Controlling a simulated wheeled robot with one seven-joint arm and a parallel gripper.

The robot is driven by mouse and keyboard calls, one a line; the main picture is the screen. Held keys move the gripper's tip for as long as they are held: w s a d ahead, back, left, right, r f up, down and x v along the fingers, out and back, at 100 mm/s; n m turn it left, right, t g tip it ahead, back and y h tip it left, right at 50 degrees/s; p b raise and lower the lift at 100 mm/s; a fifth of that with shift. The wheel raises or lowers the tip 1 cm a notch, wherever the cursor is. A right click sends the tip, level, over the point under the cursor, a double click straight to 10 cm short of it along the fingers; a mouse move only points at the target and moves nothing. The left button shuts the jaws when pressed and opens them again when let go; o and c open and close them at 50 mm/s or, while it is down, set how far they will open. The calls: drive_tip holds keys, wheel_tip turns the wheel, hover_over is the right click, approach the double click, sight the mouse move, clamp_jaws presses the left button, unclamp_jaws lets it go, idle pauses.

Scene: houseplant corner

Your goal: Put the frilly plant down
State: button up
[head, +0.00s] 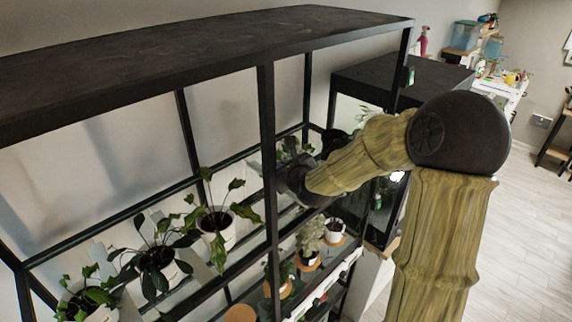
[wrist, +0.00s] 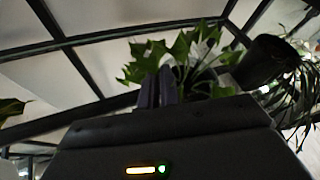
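My gripper (head: 290,178) reaches in between the posts of the black shelf rack in the head view. In the wrist view its two dark fingers (wrist: 158,88) stand close together, right against a plant with green, jagged leaves. I take this as the frilly plant (wrist: 190,48); its leaves rise behind and beside the fingers. In the head view the leaves of the frilly plant (head: 292,148) show just above my gripper. The fingers look shut on it, but its pot and the exact grip spot are mostly hidden by the gripper body.
A dark pot (wrist: 265,62) with thin, trailing leaves is close on the right in the wrist view. Potted plants (head: 217,225) line the shelf to the left. Smaller pots (head: 308,258) stand on a lower level. Black posts (head: 268,160) and rails surround the arm.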

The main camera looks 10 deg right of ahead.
drive_tip(key=o, duration=0.4)
drive_tip(key=shift+o, duration=0.2)
drive_tip(key=shift+s+d+r+b, duration=0.25)
drive_tip(key=shift+s+r+b, duration=0.1)
drive_tip(key=shift+s, duration=0.3)
drive_tip(key=p+v, duration=0.2)
drive_tip(key=v, duration=0.8)
drive_tip(key=shift+s, duration=0.3)
drive_tip(key=shift+a, duration=0.1)
